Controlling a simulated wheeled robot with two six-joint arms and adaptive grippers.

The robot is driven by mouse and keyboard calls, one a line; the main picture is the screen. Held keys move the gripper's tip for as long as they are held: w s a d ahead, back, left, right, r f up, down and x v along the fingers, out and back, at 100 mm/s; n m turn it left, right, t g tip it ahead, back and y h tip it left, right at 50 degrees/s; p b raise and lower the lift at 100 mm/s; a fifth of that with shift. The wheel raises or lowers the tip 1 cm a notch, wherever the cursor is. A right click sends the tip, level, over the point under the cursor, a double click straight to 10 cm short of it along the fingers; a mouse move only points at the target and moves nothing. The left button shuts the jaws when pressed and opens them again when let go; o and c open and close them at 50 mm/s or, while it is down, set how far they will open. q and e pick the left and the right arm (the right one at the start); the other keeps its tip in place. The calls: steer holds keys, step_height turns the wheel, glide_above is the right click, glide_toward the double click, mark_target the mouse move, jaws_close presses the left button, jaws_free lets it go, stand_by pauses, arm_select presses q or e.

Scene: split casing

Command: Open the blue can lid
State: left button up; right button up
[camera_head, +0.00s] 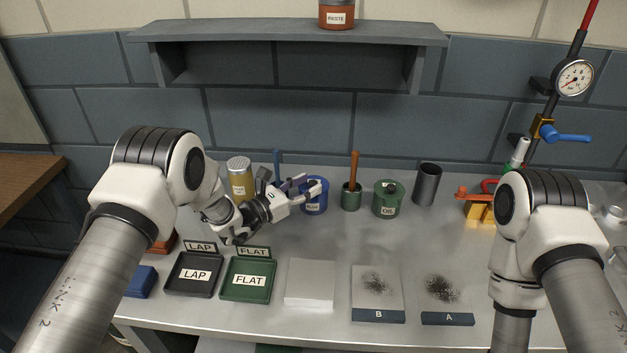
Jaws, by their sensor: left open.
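The blue can (314,206) stands upright on the bench, left of the green cup, with a label on its front. Its blue lid (319,181) is on top and partly hidden behind my fingers. My left gripper (305,186) reaches in from the left and is open, its fingertips at the lid's top. I cannot tell whether the fingers touch the lid or its knob. My right arm shows at the right, but its gripper is out of view.
A yellow can (240,180) stands left behind my left wrist. A green cup (351,199), a green can (388,203) and a dark cylinder (426,184) stand to the right. LAP (171,287) and FLAT (230,293) trays and plates lie in front. A shelf (290,30) hangs above.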

mark_target(313, 181)
arm_select(q)
steer(key=x, duration=0.2)
steer(key=shift+w+d+f, duration=0.1)
steer(key=shift+w+d, duration=0.05)
steer(key=shift+w, duration=0.15)
steer(key=shift+s, duration=0.1)
jaws_close()
steer(key=shift+w+r+n+g+y+p, duration=0.2)
steer(key=shift+w+r+n+g+y, duration=0.15)
steer(key=shift+r+n+g, duration=0.2)
steer(key=shift+w+r+n+g+y+p, duration=0.2)
steer(key=shift+w+r+n+g+y, duration=0.05)
steer(key=shift+r+n+g+y, duration=0.25)
steer(key=shift+w+r+n+g+y+p, duration=0.25)
steer(key=shift+w+r+n+g+p, duration=0.2)
steer(key=shift+n+g+p, duration=0.15)
steer(key=shift+w+r+n+g+p, duration=0.1)
steer(key=shift+w+n+g+p, duration=0.2)
steer(key=shift+n+g+p, duration=0.2)
